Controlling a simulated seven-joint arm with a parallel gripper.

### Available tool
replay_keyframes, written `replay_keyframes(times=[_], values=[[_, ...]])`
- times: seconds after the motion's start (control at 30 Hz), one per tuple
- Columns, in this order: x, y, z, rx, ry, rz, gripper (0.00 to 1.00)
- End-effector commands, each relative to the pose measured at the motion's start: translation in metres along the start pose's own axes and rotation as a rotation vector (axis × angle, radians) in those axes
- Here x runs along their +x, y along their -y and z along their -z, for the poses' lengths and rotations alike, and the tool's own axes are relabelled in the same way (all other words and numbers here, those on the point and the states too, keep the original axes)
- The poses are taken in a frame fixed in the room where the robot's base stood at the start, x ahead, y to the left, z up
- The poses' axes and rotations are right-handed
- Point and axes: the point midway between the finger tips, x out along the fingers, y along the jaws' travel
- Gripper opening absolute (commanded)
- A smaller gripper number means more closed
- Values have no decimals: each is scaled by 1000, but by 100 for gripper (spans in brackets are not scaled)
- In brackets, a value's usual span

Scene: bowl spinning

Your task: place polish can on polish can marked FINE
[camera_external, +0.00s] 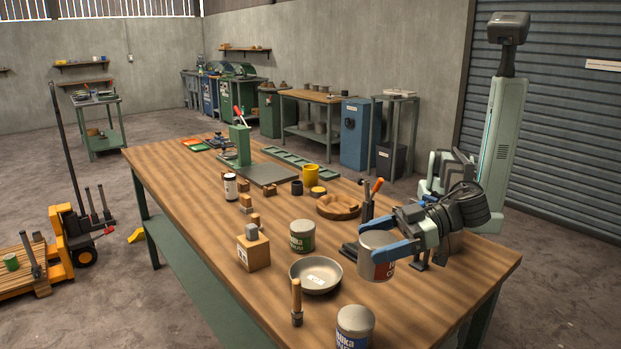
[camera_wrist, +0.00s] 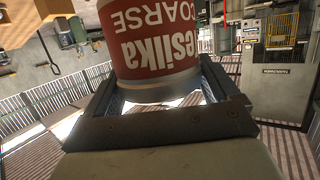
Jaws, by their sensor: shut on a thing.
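My gripper (camera_external: 378,238) reaches in from the right side of the workbench, its blue fingers shut around a polish can with a red label (camera_external: 383,270). In the wrist view the can (camera_wrist: 150,40) fills the space between the fingers; its label reads "COARSE", upside down in that picture. The can looks upright in the external view; whether its base touches the bench is unclear. A can with a green label (camera_external: 302,240) stands on the bench to its left. A can with a blue label (camera_external: 355,335) stands at the front edge of the picture. The word FINE is not readable on either can.
A grey bowl (camera_external: 316,276) stands between the cans. A wooden block (camera_external: 253,255) and an upright wooden-handled tool (camera_external: 297,300) are left of it. A wooden dish (camera_external: 338,206) and a tool holder (camera_external: 366,212) stand behind. Bench surface is clear at front right.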

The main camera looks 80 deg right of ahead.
Motion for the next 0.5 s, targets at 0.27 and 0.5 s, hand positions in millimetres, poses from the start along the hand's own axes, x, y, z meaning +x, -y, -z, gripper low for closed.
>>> replay_keyframes(times=[0.27,0.5], values=[[36,52,36,21,3,-112,46],[41,51,40,45,14,-214,46]])
